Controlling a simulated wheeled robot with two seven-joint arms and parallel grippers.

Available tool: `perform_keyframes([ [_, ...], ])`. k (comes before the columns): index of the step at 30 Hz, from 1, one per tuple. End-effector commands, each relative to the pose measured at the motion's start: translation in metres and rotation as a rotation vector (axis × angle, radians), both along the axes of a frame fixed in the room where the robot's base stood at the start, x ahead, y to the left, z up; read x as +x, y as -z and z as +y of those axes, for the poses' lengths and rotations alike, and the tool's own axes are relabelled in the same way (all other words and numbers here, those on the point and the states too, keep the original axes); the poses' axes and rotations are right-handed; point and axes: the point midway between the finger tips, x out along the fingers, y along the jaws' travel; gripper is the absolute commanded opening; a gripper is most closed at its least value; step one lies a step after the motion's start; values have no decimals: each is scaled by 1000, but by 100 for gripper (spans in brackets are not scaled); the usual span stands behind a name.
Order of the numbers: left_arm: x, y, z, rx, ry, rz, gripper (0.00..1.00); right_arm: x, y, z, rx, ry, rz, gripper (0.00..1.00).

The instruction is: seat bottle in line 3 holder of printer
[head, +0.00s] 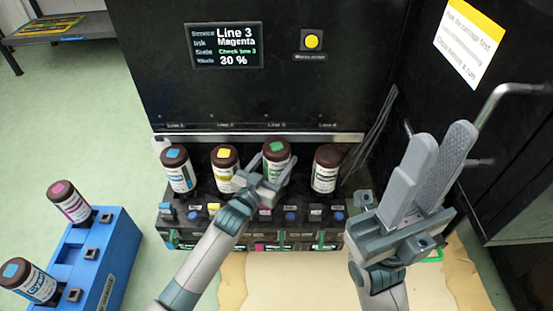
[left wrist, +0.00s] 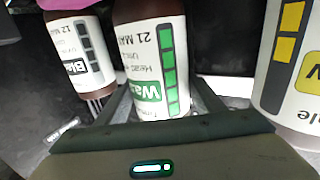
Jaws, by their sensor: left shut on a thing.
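A dark bottle with a green cap mark (head: 277,147) stands at the Line 3 place of the printer (head: 270,90). In the left wrist view its green-banded label (left wrist: 155,60) reads "Wa…". My left gripper (head: 264,178) is shut on this bottle and hides its lower part, so I cannot tell how deep it sits. A magenta-marked bottle (head: 70,203) stands tilted in the blue rack (head: 120,262) at the left. My right gripper (head: 442,140) is raised at the right, empty, with its fingers slightly apart.
Cyan (head: 178,170), yellow (head: 226,170) and black (head: 326,170) bottles stand in the neighbouring holders, close on both sides. Another cyan bottle (head: 32,282) is in the blue rack. A yellow button (head: 311,41) is on the printer front. Cables hang at the right. Green floor is free at left.

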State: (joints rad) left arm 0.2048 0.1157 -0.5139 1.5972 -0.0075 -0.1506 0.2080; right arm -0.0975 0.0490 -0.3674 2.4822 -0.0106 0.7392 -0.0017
Motion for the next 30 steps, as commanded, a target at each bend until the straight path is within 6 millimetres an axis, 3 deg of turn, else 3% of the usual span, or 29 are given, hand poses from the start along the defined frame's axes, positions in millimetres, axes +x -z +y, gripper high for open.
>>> perform_keyframes([
  [30, 0, 14, 0, -1, 0, -3, 25, 0, 7, 0, 0, 0, 4, 28],
])
